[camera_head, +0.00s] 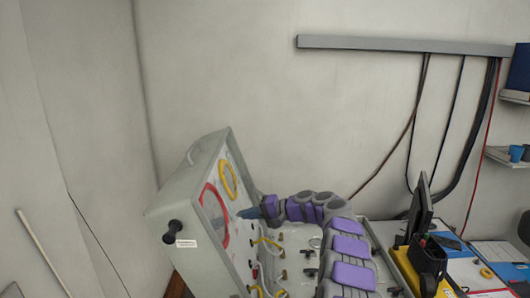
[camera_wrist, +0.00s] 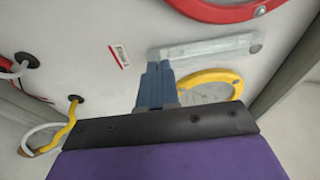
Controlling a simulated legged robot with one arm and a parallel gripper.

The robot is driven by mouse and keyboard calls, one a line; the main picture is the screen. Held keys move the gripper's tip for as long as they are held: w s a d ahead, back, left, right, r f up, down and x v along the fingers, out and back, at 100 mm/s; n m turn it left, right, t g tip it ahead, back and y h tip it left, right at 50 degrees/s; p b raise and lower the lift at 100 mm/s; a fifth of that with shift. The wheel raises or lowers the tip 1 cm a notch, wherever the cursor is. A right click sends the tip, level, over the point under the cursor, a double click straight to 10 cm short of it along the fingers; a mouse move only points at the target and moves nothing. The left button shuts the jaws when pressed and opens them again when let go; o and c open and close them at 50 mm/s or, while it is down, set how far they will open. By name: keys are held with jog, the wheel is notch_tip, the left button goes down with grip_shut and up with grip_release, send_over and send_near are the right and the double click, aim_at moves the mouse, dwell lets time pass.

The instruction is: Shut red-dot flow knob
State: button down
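The air panel case (camera_head: 185,200) stands open at lower centre in the head view. Its upright side carries a red ring (camera_head: 214,215) and a yellow ring (camera_head: 228,180). Several small dark knobs, among them one dark knob (camera_head: 311,273), sit on the lower panel, partly behind my arm. I cannot make out a red dot on any knob. My gripper (camera_head: 250,212) is beside the upright side, near the rings. In the wrist view its blue-grey fingers (camera_wrist: 155,85) are together and empty, in front of a pale strip (camera_wrist: 205,48) and the yellow ring (camera_wrist: 210,88).
Yellow and white hoses (camera_wrist: 62,133) plug into the panel at left in the wrist view. A monitor (camera_head: 420,212) and a yellow-black holder (camera_head: 428,262) stand right of the case. Cables (camera_head: 412,130) hang on the wall. The space above the case is clear.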

jog(key=shift+s+f+b, duration=0.1)
jog(key=shift+s+b, duration=0.05)
jog(key=shift+b, duration=0.15)
jog(key=shift+s, duration=0.15)
jog(key=d+r+p, duration=0.1)
jog(key=d+r, duration=0.1)
jog(key=d, duration=0.3)
jog(key=shift+d+r, duration=0.15)
jog(key=shift+d, duration=0.2)
jog(key=shift+s, duration=0.1)
